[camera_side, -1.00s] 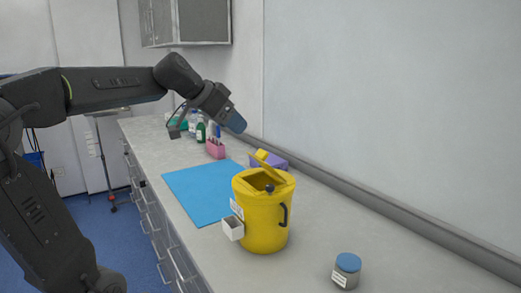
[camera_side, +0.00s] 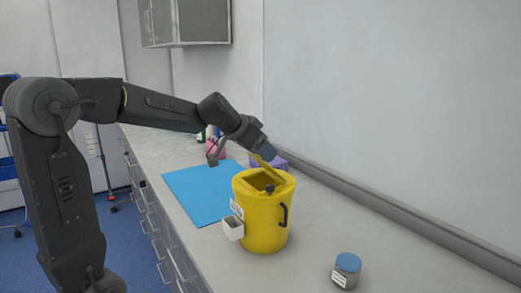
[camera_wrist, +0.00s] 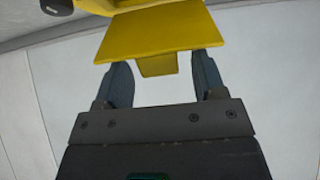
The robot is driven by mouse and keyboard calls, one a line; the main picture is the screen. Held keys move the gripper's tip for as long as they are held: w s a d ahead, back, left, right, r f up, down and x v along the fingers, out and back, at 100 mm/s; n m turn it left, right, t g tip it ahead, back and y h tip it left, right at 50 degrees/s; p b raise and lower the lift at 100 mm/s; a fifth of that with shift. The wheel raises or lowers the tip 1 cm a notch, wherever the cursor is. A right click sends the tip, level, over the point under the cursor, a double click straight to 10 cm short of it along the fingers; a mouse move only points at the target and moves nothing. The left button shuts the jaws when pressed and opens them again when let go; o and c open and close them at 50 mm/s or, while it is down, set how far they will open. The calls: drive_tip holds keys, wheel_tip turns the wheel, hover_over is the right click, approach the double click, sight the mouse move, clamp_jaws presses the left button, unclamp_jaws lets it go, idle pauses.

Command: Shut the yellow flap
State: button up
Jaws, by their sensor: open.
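The yellow bin (camera_side: 262,222) stands upright on the counter, its lid opening uncovered. Its yellow flap (camera_side: 266,162) is raised at the back of the opening. My gripper (camera_side: 268,153) is at the flap, tilted down toward the bin from behind. In the wrist view the flap (camera_wrist: 160,32) spans the top, with a small tab (camera_wrist: 157,65) pointing between the two blue-grey fingertips (camera_wrist: 163,72). The fingers are open and apart, one on each side of the tab. Whether they touch the flap I cannot tell.
A blue mat (camera_side: 195,190) lies left of the bin. A small white box (camera_side: 233,229) is on the bin's left side. A grey jar with a blue lid (camera_side: 346,270) stands front right. A purple box (camera_side: 283,163) and a pink holder (camera_side: 215,149) are behind. The wall is to the right.

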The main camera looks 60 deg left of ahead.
sight(246, 185)
drive_tip(key=shift+c, duration=0.4)
clamp_jaws()
drive_tip(key=shift+s+f, duration=0.3)
drive_tip(key=shift+s, duration=0.1)
drive_tip(key=shift+s+f, duration=0.95)
drive_tip(key=shift+f, duration=0.3)
drive_tip(key=shift+s+f, duration=0.95)
drive_tip(key=shift+f, duration=0.25)
